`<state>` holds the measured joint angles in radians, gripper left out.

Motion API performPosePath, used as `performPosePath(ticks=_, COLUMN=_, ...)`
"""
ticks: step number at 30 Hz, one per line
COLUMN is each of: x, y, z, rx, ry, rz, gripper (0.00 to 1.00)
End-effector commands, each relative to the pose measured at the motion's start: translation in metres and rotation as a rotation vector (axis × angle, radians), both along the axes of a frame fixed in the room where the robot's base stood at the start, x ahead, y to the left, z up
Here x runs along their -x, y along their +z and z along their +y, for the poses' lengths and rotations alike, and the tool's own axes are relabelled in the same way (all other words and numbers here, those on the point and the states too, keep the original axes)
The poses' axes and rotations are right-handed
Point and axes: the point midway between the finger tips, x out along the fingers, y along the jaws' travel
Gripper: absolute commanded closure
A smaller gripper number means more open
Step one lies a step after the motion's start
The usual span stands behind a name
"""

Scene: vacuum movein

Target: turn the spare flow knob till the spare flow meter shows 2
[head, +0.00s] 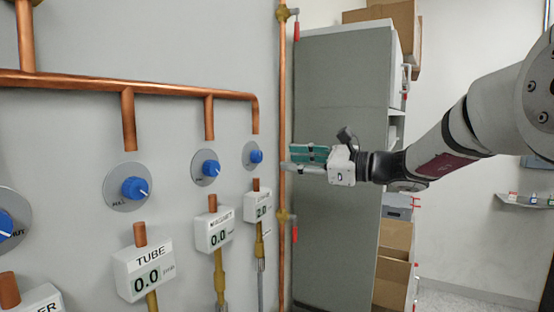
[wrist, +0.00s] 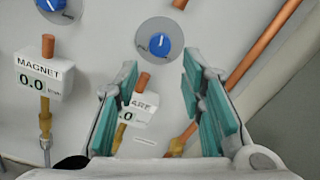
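The spare flow knob is a blue knob (head: 256,156) on a grey round plate, rightmost on the wall panel. In the wrist view the spare flow knob (wrist: 160,46) is ahead of the fingertips, with its white mark toward the top. The spare flow meter (head: 259,208) below it reads 2.0 in the head view. In the wrist view the meter (wrist: 133,114) is partly hidden by the left finger. My gripper (head: 293,158), with teal pads, is open and empty. Its fingers (wrist: 160,72) are apart and not touching the knob.
A vertical copper pipe (head: 282,120) with red-handled valves runs just right of the knob. More blue knobs and meters line the wall to the left, including magnet (head: 213,232) and tube (head: 145,269), both at 0.0. A grey cabinet (head: 335,230) stands behind my gripper.

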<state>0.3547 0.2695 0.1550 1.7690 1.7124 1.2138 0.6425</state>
Motion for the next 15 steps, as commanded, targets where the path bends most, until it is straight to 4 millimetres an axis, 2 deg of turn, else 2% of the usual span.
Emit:
performPosePath(ticks=6, x=0.014, y=0.000, z=-0.021, rx=0.001, ry=0.000, rz=0.001, gripper=0.64)
performPosePath(ticks=15, x=0.017, y=-0.001, z=-0.025, rx=0.001, ry=0.000, rz=0.001, gripper=0.64)
